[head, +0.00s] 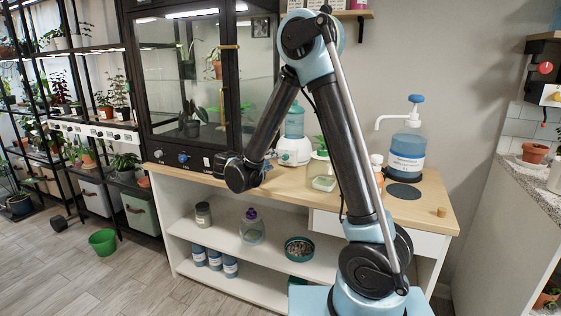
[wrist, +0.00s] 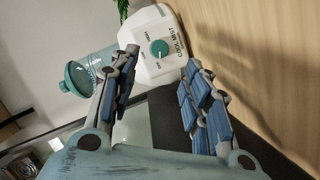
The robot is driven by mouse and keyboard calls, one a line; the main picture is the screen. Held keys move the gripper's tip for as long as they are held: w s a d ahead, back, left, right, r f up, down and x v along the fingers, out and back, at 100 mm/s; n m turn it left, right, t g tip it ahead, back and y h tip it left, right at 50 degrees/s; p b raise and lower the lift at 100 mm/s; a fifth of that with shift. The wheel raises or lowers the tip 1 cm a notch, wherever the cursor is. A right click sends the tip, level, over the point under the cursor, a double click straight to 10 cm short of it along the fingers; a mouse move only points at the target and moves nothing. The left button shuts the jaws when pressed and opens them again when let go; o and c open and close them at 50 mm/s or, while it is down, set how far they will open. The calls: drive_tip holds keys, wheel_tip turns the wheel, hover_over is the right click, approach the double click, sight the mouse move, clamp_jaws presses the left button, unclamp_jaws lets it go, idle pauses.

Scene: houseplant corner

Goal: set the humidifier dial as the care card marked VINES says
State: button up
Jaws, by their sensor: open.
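The humidifier stands on the wooden bench; its white base (head: 294,151) carries a teal tank (head: 294,122). In the wrist view the white base (wrist: 165,22) shows the words COOL MIST, and the teal tank (wrist: 90,70) lies to the left. Its round green dial (wrist: 159,47) faces me, with small marks around it; I cannot surely read its setting. My gripper (wrist: 163,58) is open and empty, its blue-padded fingers on either side of the dial in the picture, apart from it. In the head view my gripper (head: 270,160) is left of the base. No card marked VINES is readable.
A dark glass cabinet (head: 190,75) stands at the bench's left end. The bench top (head: 300,187) is clear in front of the humidifier.

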sight(284, 157)
drive_tip(key=x, duration=0.8)
drive_tip(key=shift+s, duration=0.1)
drive_tip(key=shift+c, duration=0.4)
clamp_jaws()
